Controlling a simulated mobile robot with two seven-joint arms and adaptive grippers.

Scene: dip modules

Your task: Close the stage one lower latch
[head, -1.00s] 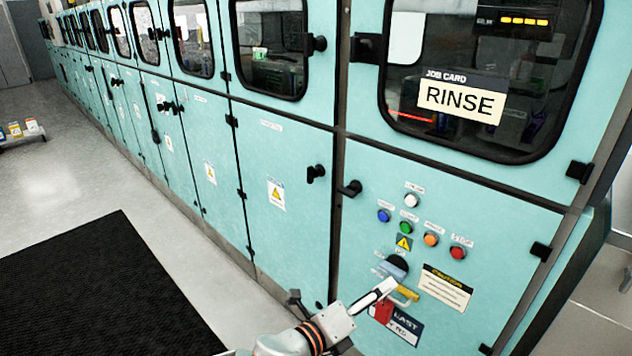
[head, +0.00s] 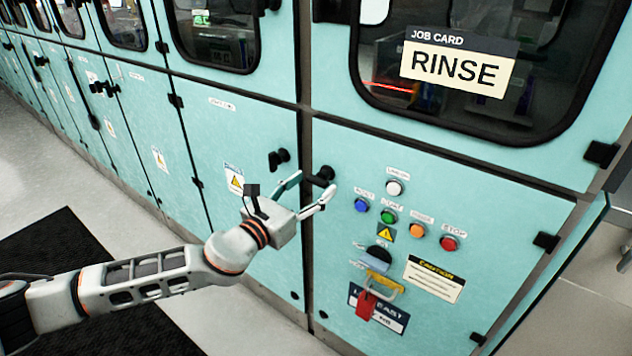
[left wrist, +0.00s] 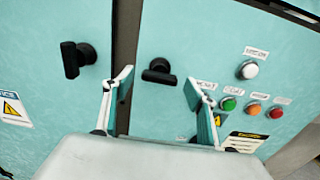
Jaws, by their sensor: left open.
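Two black lower latches sit either side of the dark post between the lower doors. I cannot read which is stage one. My left gripper (head: 313,183) is open and empty, its fingertips close to the right latch, one either side in the left wrist view. Contact is unclear. My right gripper is not in view.
Coloured buttons (head: 389,216), a dark rotary switch (head: 380,254) and a red lockout tag (head: 366,306) are on the same panel, right of my gripper. A black mat (head: 45,240) lies on the floor below my arm.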

